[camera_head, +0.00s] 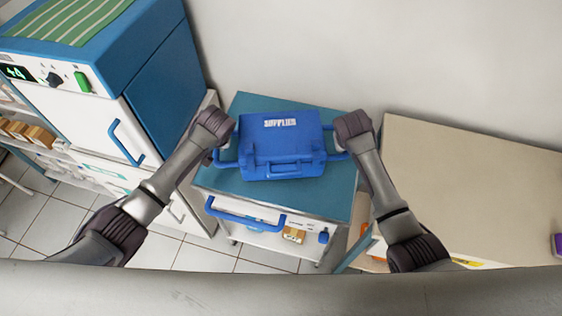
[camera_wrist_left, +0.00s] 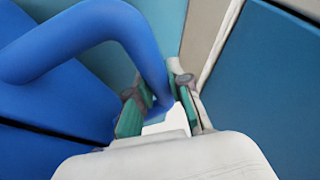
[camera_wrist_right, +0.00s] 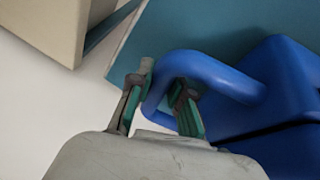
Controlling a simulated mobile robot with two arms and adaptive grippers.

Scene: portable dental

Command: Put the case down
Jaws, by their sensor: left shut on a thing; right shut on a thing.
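The blue case (camera_head: 284,150), lettered "SUPPLIES" on its lid, is upright and level over the teal top of a small cart (camera_head: 336,195). I cannot tell whether its base touches the top. My left gripper (camera_head: 226,140) is shut on the case's left side handle, which shows large in the left wrist view (camera_wrist_left: 75,35). The left fingertips (camera_wrist_left: 160,110) are partly hidden by the handle. My right gripper (camera_head: 342,142) is shut on the right side handle, seen in the right wrist view (camera_wrist_right: 205,70) between the green-padded fingers (camera_wrist_right: 160,105).
A blue and white cabinet (camera_head: 150,60) with a striped cloth on top stands close on the left. A beige table (camera_head: 470,185) stands on the right. A wall (camera_head: 350,50) is behind the cart. Bare teal surface shows in front of and behind the case.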

